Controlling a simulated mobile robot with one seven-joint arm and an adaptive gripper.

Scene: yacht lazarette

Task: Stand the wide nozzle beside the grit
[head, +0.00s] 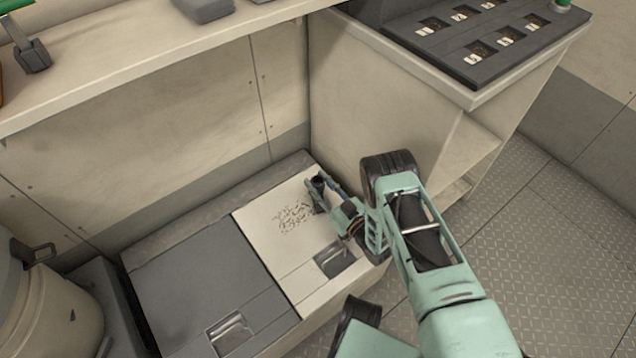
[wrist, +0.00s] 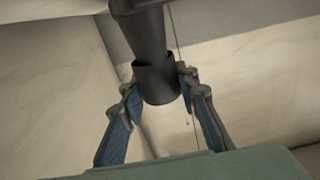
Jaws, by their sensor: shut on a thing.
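The wide nozzle is a dark grey, flared tube; in the wrist view the nozzle (wrist: 155,45) sits between the two blue-padded fingers. My gripper (wrist: 160,85) is shut on its narrower collar. In the head view my gripper (head: 323,193) is over the right edge of the pale hatch lid, just right of the grit, with the dark nozzle (head: 317,184) at its tip. Whether the nozzle touches the lid is unclear. The grit (head: 295,217) is a scatter of small dark specks on the pale lid (head: 262,228).
A grey lid (head: 195,275) with a recessed latch (head: 230,330) lies left of the pale lid. Another latch (head: 333,260) is in the pale lid. A cabinet (head: 390,100) stands close behind my arm. A pale bucket (head: 50,310) is at lower left, and a shelf (head: 150,60) runs above.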

